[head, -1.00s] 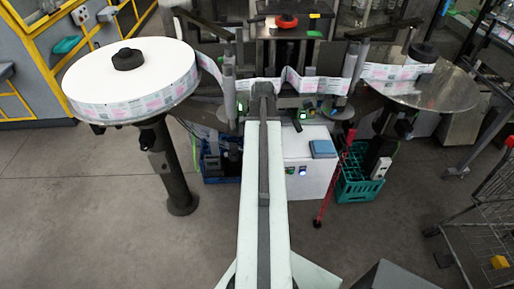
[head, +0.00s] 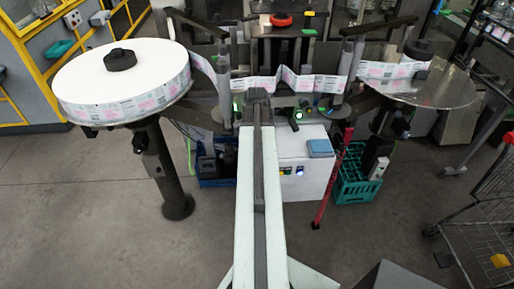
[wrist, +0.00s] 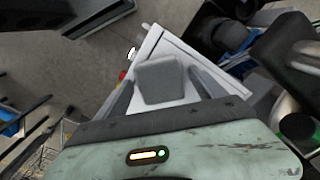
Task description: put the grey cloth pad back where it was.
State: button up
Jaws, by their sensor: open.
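The grey cloth pad (wrist: 160,80) shows in the wrist view as a rounded grey square. It is between the two dark fingers of my gripper (wrist: 162,73), over a white surface. The fingers stand apart on either side of it; I cannot tell whether it rests on that surface or touches a finger. In the head view my arm hides the fingers and any pad between them. A blue folded pad (head: 320,148) lies on the white cabinet (head: 306,180), to the right of my arm.
A large label reel (head: 122,82) stands at left on a dark post (head: 168,170). A metal disc (head: 440,88) is at right. A green crate (head: 355,180), red pole (head: 328,190) and wire trolley (head: 490,215) stand on the right. The floor at left is clear.

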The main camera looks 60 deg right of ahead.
notch_tip(320, 180, up, 12)
jog(key=p, duration=1.1)
jog(key=shift+p, duration=0.4)
